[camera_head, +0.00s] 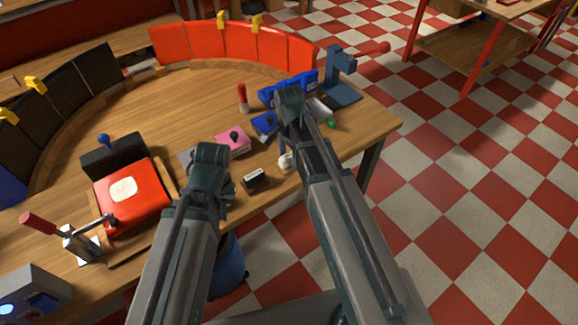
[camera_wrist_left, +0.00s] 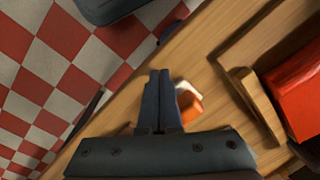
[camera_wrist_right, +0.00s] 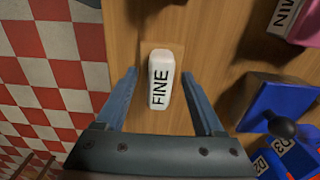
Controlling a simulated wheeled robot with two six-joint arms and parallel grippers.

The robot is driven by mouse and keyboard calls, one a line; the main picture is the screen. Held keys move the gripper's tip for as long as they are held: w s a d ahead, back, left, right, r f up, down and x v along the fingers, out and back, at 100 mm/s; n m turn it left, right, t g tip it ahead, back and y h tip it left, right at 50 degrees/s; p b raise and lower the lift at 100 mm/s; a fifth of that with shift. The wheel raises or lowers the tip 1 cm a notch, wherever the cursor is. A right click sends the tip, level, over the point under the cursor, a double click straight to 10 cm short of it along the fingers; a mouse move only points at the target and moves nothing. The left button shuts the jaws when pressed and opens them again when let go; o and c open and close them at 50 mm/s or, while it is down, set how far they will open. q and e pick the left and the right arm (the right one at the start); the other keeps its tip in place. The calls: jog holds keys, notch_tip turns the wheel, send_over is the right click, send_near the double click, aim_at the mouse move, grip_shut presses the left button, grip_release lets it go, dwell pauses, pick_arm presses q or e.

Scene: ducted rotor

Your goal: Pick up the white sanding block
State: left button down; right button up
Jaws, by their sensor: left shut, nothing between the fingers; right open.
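The white sanding block (camera_wrist_right: 160,80), marked FINE, lies on the wooden table in the right wrist view. In the head view it shows as a small white shape (camera_head: 285,163) near the table's front edge, partly hidden by my right arm. My right gripper (camera_wrist_right: 159,73) is open and points down at the block, with one finger on each side of it in the picture. No contact shows. My left gripper (camera_wrist_left: 159,72) is shut and empty over the table's front edge. A white and orange thing (camera_wrist_left: 187,101) is partly hidden behind its fingers.
A dark block with a white label (camera_head: 255,179) lies left of the white one. A pink block (camera_head: 233,139) and blue parts (camera_head: 264,123) lie behind. A red fixture (camera_head: 133,196) stands at left. The table's front edge is close, with checkered floor beyond.

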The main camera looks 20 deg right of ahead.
grip_shut()
dwell(0.3)
pick_arm(q)
jog(key=shift+r, duration=0.15)
pick_arm(e)
jog(key=shift+r, duration=0.1)
